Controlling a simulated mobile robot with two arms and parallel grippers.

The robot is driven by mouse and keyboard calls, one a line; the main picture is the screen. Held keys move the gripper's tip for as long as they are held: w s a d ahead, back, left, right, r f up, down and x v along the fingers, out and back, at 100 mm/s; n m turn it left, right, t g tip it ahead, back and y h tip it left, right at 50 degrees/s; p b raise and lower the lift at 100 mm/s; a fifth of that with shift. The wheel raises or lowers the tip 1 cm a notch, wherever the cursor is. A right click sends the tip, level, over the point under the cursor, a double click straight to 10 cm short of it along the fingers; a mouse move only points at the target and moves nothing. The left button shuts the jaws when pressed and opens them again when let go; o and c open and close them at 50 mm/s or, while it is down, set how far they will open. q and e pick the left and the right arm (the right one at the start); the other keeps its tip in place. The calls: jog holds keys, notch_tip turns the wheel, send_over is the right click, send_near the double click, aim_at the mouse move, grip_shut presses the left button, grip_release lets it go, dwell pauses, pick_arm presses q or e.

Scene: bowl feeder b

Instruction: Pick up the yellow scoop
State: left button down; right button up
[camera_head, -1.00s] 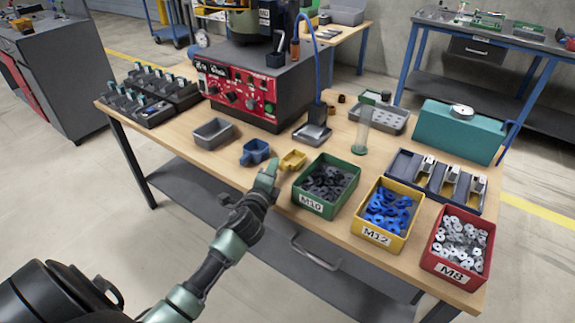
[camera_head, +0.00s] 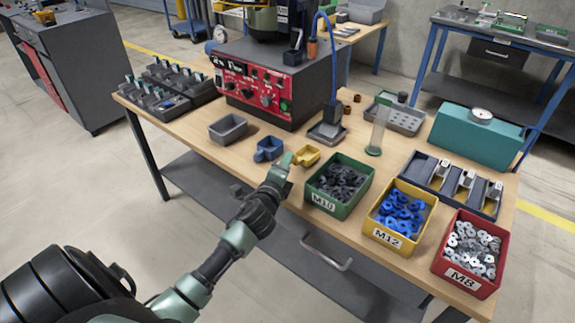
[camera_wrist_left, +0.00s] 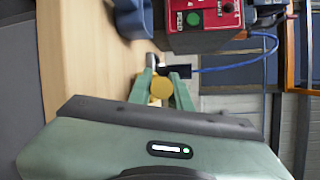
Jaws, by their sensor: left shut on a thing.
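The yellow scoop (camera_head: 307,155) is a small cup with a short handle near the front of the wooden table, just left of the green M10 bin. My left gripper (camera_head: 288,160) is at the scoop's left side, at its handle. In the left wrist view the yellow scoop (camera_wrist_left: 161,88) shows between the two green fingers (camera_wrist_left: 160,92), which are shut on it. Whether the scoop is clear of the tabletop is hard to tell. My right gripper is not in view.
A blue scoop (camera_head: 268,149) lies close on the left, with a grey tray (camera_head: 228,128) beyond it. The green bin (camera_head: 338,184) of dark parts stands close on the right, then a yellow bin (camera_head: 400,215) and a red bin (camera_head: 470,252). The red-fronted feeder (camera_head: 255,90) stands behind.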

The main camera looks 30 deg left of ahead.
pick_arm(q)
notch_tip(320, 180, up, 19)
jog(key=p, duration=0.3)
jog(key=shift+f, duration=0.1)
dwell(1.8)
